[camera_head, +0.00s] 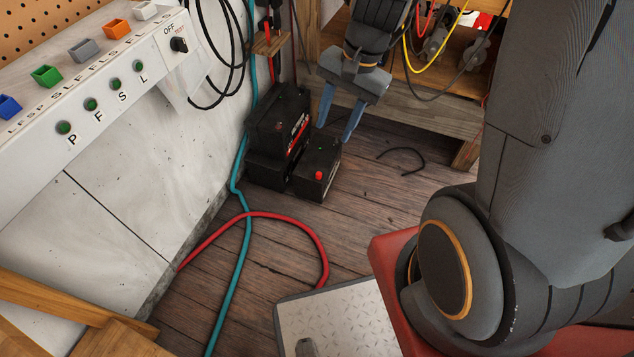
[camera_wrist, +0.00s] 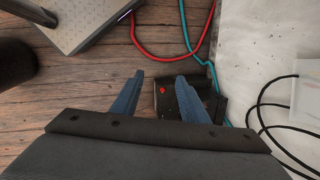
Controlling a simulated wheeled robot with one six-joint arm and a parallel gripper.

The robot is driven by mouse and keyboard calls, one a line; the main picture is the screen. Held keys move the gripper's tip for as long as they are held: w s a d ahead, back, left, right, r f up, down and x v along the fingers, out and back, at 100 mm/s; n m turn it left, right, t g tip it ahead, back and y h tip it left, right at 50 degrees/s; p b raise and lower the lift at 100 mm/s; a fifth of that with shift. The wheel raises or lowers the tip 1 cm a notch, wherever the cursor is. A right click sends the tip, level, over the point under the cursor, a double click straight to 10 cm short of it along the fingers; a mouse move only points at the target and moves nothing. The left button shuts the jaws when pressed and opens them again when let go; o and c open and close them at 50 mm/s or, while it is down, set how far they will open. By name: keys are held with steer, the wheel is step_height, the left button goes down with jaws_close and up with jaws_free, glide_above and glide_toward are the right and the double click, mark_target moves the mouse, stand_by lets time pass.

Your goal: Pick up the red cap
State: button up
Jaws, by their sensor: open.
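The small red cap (camera_head: 319,176) sits on top of the smaller black battery (camera_head: 321,158) on the wooden floor. In the wrist view the red cap (camera_wrist: 162,90) shows between the fingers, beyond their tips, on the dark battery top. My gripper (camera_head: 337,117) is open and empty, with blue fingers pointing down above the battery. In the wrist view the gripper (camera_wrist: 158,77) has a wide gap between its fingertips. The right finger covers part of the battery in that view.
A larger black battery (camera_head: 279,122) stands directly behind and left of the small one. A red hose (camera_head: 305,229) and a teal hose (camera_head: 238,262) lie on the floor. A white panel (camera_head: 100,215) rises at left. A wooden bench (camera_head: 430,109) stands behind.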

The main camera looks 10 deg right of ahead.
steer(key=w+d+f+m+t+y+b, duration=0.1)
steer(key=w+f+m+b, duration=0.45)
steer(key=f, duration=0.55)
steer(key=w+f+m+b, duration=0.3)
steer(key=w+f+b, duration=0.45)
steer(key=f, duration=0.35)
steer(key=m+t+b, duration=0.1)
steer(key=m+b, duration=0.7)
steer(key=b, duration=0.3)
glide_toward(320, 174)
steer(key=shift+b+x, duration=2.4)
steer(key=shift+x, duration=1.8)
steer(key=c, duration=0.8)
